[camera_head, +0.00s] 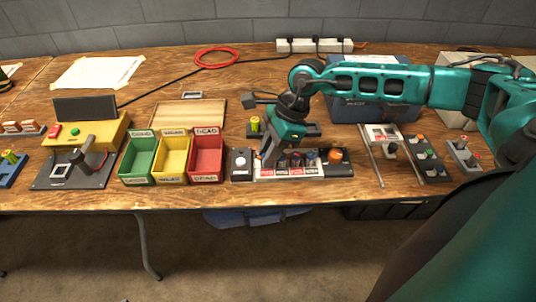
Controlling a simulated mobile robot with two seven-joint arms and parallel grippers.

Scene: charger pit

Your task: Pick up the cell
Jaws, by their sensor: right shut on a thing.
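My right arm reaches in from the right, and its gripper (268,158) points down at the left part of a dark charger strip (342,170) with a row of bays and red-and-white labels. The gripper is shut on what seems to be a cell at a charger bay; the fingers hide most of it. A yellow-green cell (255,125) stands upright in a black holder (309,130) just behind the gripper. More yellow-green cells (10,157) stand in a blue holder at the far left. My left gripper is not in view.
Green (139,161), yellow (173,160) and red (207,158) bins stand left of the charger. A yellow tester (95,133) is further left. A blue case (350,107) stands behind my right arm. Racks of small parts (425,158) lie to the right.

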